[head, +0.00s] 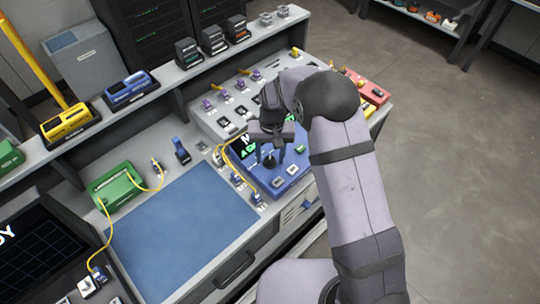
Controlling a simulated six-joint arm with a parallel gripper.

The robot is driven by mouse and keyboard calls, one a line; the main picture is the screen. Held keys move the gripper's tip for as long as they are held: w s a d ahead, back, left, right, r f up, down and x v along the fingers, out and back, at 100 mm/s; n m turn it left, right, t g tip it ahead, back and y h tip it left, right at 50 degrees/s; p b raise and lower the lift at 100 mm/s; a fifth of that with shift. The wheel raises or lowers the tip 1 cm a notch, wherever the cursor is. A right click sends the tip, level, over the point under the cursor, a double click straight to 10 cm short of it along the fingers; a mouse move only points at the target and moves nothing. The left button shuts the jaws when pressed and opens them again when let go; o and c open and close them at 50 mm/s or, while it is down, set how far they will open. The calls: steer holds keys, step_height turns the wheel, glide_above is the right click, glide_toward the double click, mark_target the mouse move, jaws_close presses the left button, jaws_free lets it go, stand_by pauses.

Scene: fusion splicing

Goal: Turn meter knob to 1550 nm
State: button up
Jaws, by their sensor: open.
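The blue meter (262,181) sits on the bench with a dark display (245,146) showing green characters. The display is partly covered by my gripper. A dark round knob (269,164) is on the meter's face, below the display. Its pointer and markings are too small to read. My gripper (269,158) is open and points down over the meter. Its two fingers appear on either side of the knob in the picture. I cannot tell whether they touch it or are still above it.
A blue mat (185,235) lies left of the meter. A green box (117,188) with a yellow cable stands beyond the mat. Small connectors (238,180) stand just left of the meter. A sloped grey panel (235,98) with purple parts rises behind. A red box (373,92) is at right.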

mark_target(279, 180)
steer(key=shift+d+r+b, duration=0.15)
steer(key=shift+r+b, duration=0.95)
steer(key=shift+r, duration=2.55)
